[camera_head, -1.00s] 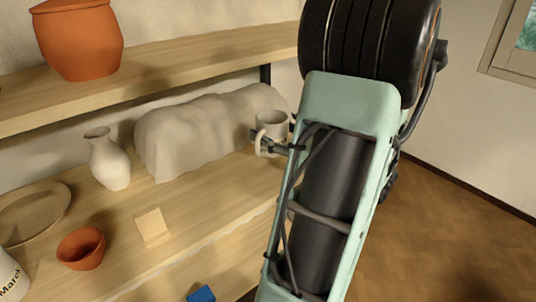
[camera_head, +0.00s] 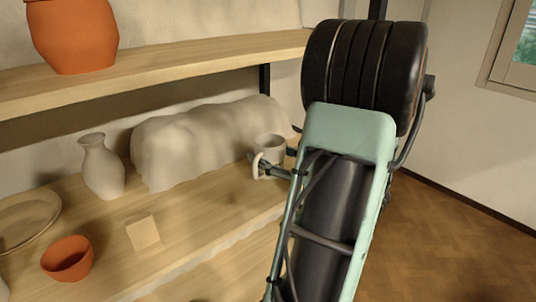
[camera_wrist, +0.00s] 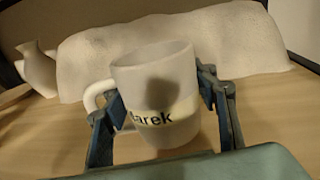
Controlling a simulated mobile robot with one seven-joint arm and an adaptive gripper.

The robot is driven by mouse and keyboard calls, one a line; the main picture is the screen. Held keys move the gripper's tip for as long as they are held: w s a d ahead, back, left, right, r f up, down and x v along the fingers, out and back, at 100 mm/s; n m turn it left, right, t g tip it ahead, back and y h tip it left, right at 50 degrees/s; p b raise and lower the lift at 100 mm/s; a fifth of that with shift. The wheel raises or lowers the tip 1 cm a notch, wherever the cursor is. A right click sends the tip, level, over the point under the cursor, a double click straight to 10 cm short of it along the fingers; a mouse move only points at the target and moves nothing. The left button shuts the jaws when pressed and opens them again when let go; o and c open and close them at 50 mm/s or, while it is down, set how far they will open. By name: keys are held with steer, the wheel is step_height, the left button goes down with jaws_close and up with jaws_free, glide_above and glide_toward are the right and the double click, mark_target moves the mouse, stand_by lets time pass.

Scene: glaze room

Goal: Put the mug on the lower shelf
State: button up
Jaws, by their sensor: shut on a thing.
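The mug is pale grey with a name label, partly hidden, reading "arek" in the wrist view (camera_wrist: 152,75). In the head view the mug (camera_head: 269,147) is upright at the right end of the wooden shelf board (camera_head: 185,215) below the upper one, in front of a lumpy pale mass. My gripper (camera_wrist: 160,97) is shut on the mug, one finger on each side, with the handle at the left. In the head view my gripper (camera_head: 272,158) is partly hidden by my arm. I cannot tell whether the mug's base touches the board.
On the same board are the lumpy pale mass (camera_head: 205,140), a pale vase (camera_head: 101,170), an orange bowl (camera_head: 67,259), a small wooden block (camera_head: 143,233) and a plate (camera_head: 25,222). The upper shelf (camera_head: 180,65) bears an orange pot (camera_head: 73,35). Bare board lies left of the mug.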

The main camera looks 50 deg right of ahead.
steer(key=o, duration=1.4)
steer(key=s+p, duration=0.1)
steer(key=s, duration=1.1)
steer(key=shift+d+r+p, duration=0.1)
steer(key=shift+p, duration=0.2)
